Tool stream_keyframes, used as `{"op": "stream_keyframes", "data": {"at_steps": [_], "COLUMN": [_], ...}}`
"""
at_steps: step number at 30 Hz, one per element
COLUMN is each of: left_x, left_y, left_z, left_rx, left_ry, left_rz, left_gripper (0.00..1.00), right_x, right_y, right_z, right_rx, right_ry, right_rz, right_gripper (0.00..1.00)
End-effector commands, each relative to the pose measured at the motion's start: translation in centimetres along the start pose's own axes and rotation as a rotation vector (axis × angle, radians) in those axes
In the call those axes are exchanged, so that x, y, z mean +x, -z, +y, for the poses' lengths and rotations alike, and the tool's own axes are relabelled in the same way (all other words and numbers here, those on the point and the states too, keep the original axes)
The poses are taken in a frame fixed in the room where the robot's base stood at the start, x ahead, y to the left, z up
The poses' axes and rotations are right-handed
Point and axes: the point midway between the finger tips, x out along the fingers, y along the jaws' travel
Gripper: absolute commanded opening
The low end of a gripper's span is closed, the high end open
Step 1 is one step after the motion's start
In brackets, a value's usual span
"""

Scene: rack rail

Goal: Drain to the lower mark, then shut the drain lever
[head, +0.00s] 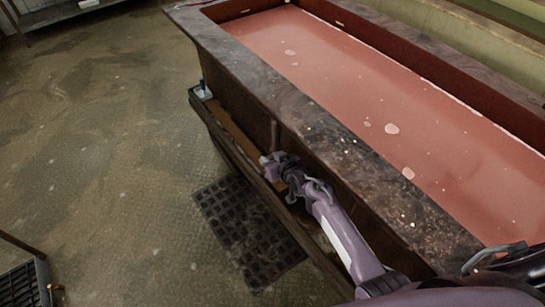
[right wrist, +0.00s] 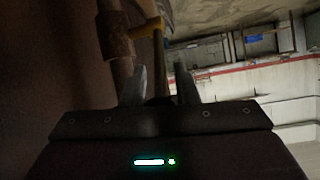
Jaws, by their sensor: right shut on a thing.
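A long tank (head: 310,105) with a dark, worn rim holds reddish-pink liquid (head: 370,110) with a few pale foam patches. No lower mark can be made out clearly. My right arm reaches down along the tank's near side, and its gripper (head: 268,163) is low beside the tank wall. In the right wrist view, the right gripper (right wrist: 160,88) is shut on the drain lever (right wrist: 158,55), a thin bar running up from between the fingers to a yellow part (right wrist: 148,27) by a rusty pipe (right wrist: 115,40).
A long ledge (head: 235,145) runs along the tank's near side, with a small white-and-blue item (head: 203,92) at its far end. A dark floor grate (head: 245,230) lies below. The patterned floor to the left is mostly clear.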

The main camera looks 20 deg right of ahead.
Motion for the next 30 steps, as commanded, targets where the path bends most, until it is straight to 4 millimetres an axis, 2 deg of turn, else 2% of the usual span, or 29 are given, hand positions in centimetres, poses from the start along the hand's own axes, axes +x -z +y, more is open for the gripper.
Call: {"op": "stream_keyframes", "data": {"at_steps": [15,16,17,26,30], "left_x": [-0.4,-0.4,-0.4,-0.4,-0.6], "left_y": [0.1,0.1,0.1,0.1,0.1], "left_z": [0.0,0.0,0.0,0.0,0.0], "left_rx": [0.000,0.000,0.000,0.000,0.000], "left_ry": [0.000,0.000,0.000,0.000,0.000], "left_rz": [0.000,0.000,0.000,0.001,0.001], "left_gripper": [0.00,0.00,0.00,0.00,0.00], "right_x": [0.1,0.1,0.1,-0.1,-1.2], "right_y": [0.2,0.2,0.2,0.2,0.1], "right_z": [0.0,0.0,0.0,0.0,0.0], "right_rx": [-0.002,-0.002,-0.002,-0.002,-0.003], "right_ry": [-0.004,-0.004,-0.004,-0.004,-0.004], "right_rz": [-0.017,-0.017,-0.017,-0.017,-0.019], "right_gripper": [0.00,0.30,0.33,0.33,0.33]}}
